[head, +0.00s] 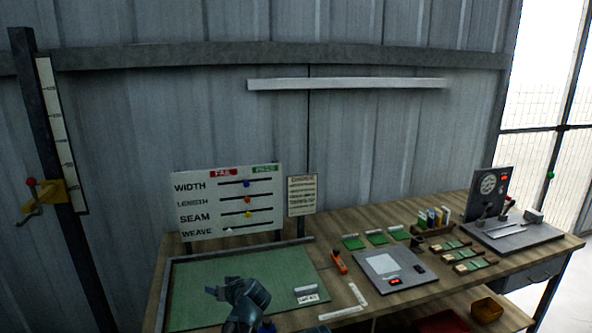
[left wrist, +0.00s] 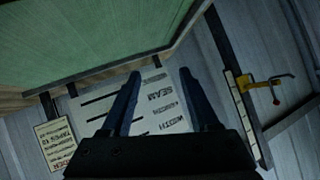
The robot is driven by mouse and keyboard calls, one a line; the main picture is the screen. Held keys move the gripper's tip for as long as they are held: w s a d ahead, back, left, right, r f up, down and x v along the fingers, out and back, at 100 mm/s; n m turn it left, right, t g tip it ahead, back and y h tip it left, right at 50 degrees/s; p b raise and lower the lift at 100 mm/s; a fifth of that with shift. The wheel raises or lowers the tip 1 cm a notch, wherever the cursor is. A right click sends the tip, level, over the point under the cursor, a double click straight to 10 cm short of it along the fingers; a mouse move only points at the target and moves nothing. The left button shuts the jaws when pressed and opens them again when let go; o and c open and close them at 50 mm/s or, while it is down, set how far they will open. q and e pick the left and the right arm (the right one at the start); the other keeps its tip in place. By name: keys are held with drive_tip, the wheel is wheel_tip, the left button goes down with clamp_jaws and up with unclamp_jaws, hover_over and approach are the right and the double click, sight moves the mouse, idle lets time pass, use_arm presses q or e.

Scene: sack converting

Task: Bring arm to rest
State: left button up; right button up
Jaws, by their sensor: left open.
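My left gripper (head: 222,289) is low in the head view, in front of the green mat (head: 190,290). In the left wrist view its two dark fingers (left wrist: 160,74) are spread apart with nothing between them. Beyond the fingers, the white board (left wrist: 160,112) with the WIDTH and SEAM rows shows upside down. The gripper looks apart from the board and holds nothing.
The check board (head: 182,208) stands behind the mat. An orange-handled tool (head: 339,262), a grey plate device (head: 375,278), green-marked cards (head: 470,266) and a dial gauge (head: 489,186) occupy the bench to the right. A post with a scale (head: 59,130) stands at left.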

use_arm(q)
drive_tip(key=s+d+f+m+g+h, duration=0.25)
drive_tip(key=s+f+g+h, duration=0.2)
drive_tip(key=s, duration=0.65)
drive_tip(key=s+d+f+m+g+h, duration=0.2)
drive_tip(key=s+d+f+g+h, duration=0.3)
drive_tip(key=s, duration=0.6)
drive_tip(key=s+d+f+m+y+b, duration=0.3)
drive_tip(key=s+d+f+b, duration=0.1)
drive_tip(key=d, duration=0.4)
drive_tip(key=shift+s+d+f, duration=0.3)
drive_tip(key=shift+s+f, duration=0.35)
drive_tip(key=shift+s, duration=0.1)
